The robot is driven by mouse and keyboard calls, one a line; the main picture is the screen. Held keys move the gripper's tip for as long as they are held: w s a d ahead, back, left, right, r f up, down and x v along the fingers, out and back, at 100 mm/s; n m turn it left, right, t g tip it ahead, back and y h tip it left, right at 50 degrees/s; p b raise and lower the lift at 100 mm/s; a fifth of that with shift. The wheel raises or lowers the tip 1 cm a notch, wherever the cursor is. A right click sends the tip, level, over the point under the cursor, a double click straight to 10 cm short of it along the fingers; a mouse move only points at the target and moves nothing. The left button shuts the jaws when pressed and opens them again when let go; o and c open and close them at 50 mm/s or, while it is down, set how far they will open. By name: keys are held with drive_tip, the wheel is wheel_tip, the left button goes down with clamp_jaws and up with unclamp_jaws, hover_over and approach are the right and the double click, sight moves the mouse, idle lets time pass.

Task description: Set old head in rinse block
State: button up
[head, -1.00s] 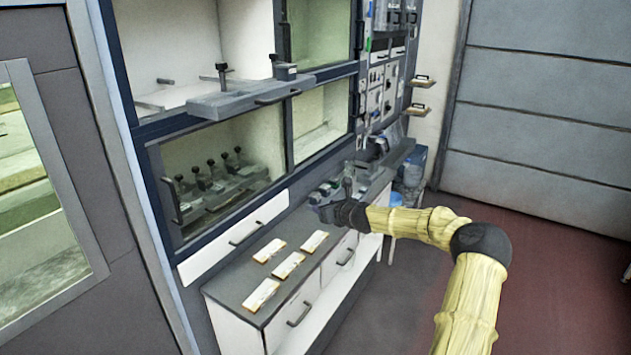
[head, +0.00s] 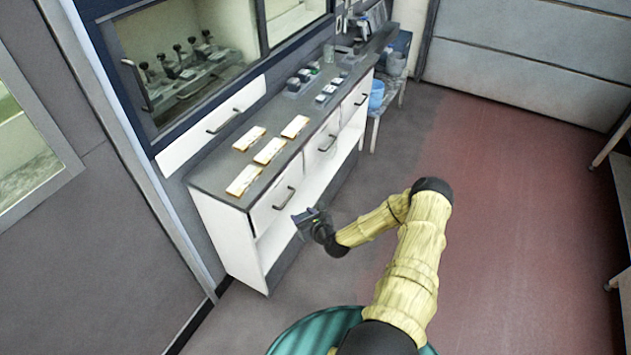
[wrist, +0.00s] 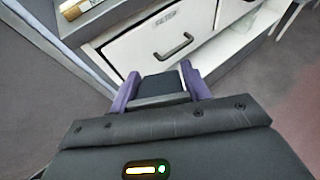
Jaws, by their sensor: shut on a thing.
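My gripper (head: 304,219) is in front of the counter's near drawers, apart from them. In the wrist view its purple fingers (wrist: 160,86) are shut on a small dark block-like head (wrist: 161,84). Most of the head is hidden between the fingers, and I cannot tell its markings. Toward the counter's far end are two small grey blocks with dark pieces in them, one at the back (head: 303,80) and one nearer the front edge (head: 327,92). I cannot tell which of them is the rinse block.
The grey counter (head: 215,178) has several white-and-orange cards (head: 270,150) at its near end. A clear beaker (head: 329,53) stands near the far blocks. A glazed cabinet (head: 180,60) with a rack of black-knobbed items rises behind. Open floor lies to the right.

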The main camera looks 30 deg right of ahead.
drive_tip(key=s+a+f+m+h+b, duration=0.1)
drive_tip(key=s+a+b, duration=0.1)
drive_tip(key=s+a, duration=0.9)
drive_tip(key=shift+s+a+f, duration=0.3)
drive_tip(key=shift+s+a, duration=0.1)
drive_tip(key=shift+a, duration=0.1)
